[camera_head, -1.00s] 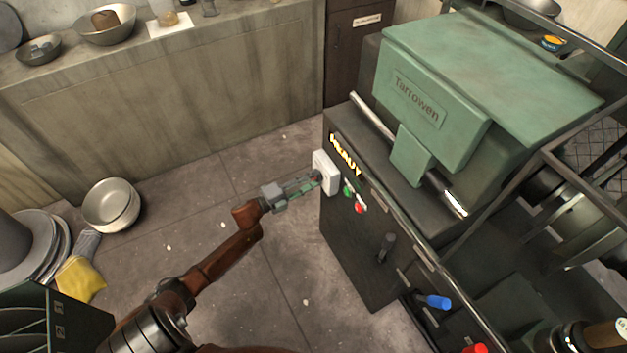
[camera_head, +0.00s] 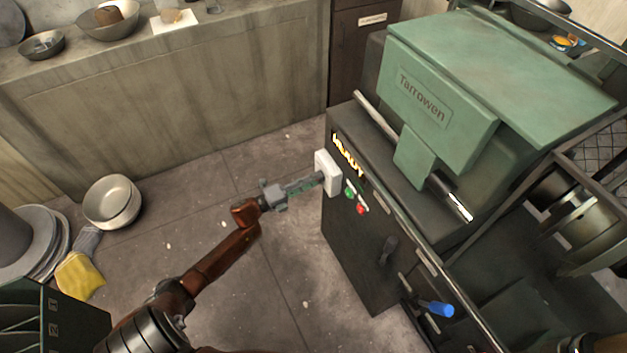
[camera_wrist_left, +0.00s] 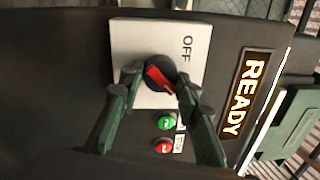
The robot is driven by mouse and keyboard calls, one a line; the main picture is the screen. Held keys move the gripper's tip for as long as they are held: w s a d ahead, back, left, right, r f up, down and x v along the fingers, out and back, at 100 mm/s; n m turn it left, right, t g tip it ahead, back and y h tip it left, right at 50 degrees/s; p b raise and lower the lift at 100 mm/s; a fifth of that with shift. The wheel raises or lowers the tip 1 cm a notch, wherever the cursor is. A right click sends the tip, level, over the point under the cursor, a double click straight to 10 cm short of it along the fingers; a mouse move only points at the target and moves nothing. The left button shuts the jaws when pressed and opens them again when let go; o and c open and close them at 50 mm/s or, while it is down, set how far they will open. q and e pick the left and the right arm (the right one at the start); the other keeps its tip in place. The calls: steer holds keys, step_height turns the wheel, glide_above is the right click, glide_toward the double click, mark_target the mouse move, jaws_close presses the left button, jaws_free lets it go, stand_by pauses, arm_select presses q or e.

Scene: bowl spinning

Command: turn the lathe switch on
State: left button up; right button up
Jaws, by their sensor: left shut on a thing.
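The lathe switch is a round black knob with a red pointer (camera_wrist_left: 160,78) on a white plate (camera_wrist_left: 128,40) marked OFF, in the left wrist view. The pointer slants and does not line up with the OFF label. In the head view the white plate (camera_head: 332,170) is on the side of the dark lathe cabinet (camera_head: 350,245). My left gripper (camera_head: 318,180) reaches it from the left. Its fingers are shut on the knob, one on each side, and partly hide it. My right gripper is not in view.
A green button (camera_wrist_left: 166,123) and a red button (camera_wrist_left: 163,146) sit close beside the plate. A lit READY sign (camera_wrist_left: 243,92) is near it. The green lathe cover (camera_head: 500,80) stands above.

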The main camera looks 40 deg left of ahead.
arm_select(q)
steer(key=shift+f, duration=0.15)
steer(key=o, duration=1.2)
steer(key=shift+c, duration=0.2)
steer(key=shift+s, duration=0.1)
steer(key=r+v, duration=0.1)
steer(key=v, duration=1)
steer(key=shift+s+a+f, duration=0.15)
steer(key=shift+s+f, duration=0.25)
steer(key=shift+f, duration=0.05)
